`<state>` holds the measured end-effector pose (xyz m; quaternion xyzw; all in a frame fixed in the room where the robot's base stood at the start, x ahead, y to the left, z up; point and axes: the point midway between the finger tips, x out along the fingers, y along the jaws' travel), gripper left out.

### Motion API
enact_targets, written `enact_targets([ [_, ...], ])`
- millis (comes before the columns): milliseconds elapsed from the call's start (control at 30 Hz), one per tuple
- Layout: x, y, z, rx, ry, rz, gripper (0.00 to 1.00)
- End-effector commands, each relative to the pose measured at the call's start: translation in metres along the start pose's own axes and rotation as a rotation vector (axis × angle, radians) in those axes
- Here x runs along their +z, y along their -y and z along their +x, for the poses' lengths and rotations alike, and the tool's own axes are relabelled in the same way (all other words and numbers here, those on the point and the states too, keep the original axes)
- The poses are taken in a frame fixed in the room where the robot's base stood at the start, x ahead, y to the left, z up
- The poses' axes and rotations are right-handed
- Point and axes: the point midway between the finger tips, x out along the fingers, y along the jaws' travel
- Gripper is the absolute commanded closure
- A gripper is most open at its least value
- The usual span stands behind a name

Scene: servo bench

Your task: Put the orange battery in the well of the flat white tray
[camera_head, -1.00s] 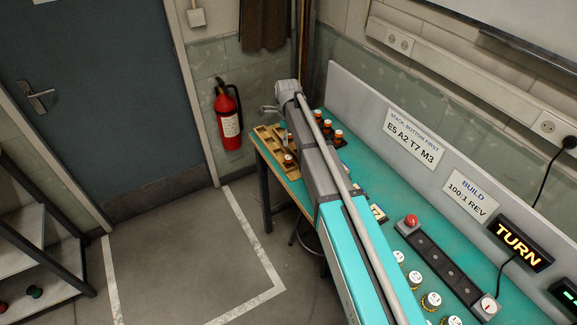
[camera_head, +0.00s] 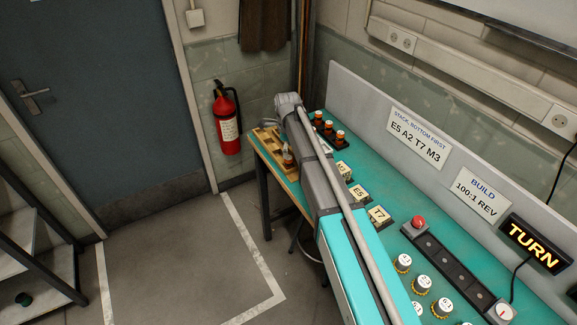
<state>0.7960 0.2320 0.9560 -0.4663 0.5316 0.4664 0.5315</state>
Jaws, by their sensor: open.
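My gripper (camera_head: 277,134) is small and partly hidden behind my arm's end, over the wooden tray at the bench's far left end; its jaws look apart. A small orange-brown cylinder (camera_head: 288,159) stands in that tray, close below the gripper. Several similar cylinders (camera_head: 340,136) with pale tops stand in a dark holder to the right of my arm. I cannot tell which of these, if any, is the orange battery. I cannot make out a flat white tray or its well; my arm covers part of the bench.
The wooden tray (camera_head: 264,137) has compartments. Labelled blocks (camera_head: 380,216), a red button (camera_head: 418,222) and several round white-topped parts (camera_head: 402,263) are on the teal bench right of my arm. A grey panel (camera_head: 362,104) backs the bench. Floor to the left is open.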

Motion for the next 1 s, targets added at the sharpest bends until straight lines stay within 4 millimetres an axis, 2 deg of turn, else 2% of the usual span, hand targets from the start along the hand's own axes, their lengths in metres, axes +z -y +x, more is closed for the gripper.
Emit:
enact_targets([
  [467, 0.000, 0.000, 0.005, 0.000, 0.000, 0.000, 0.13],
  [1000, -0.003, 0.002, 0.044, 0.000, 0.000, 0.000, 0.13],
])
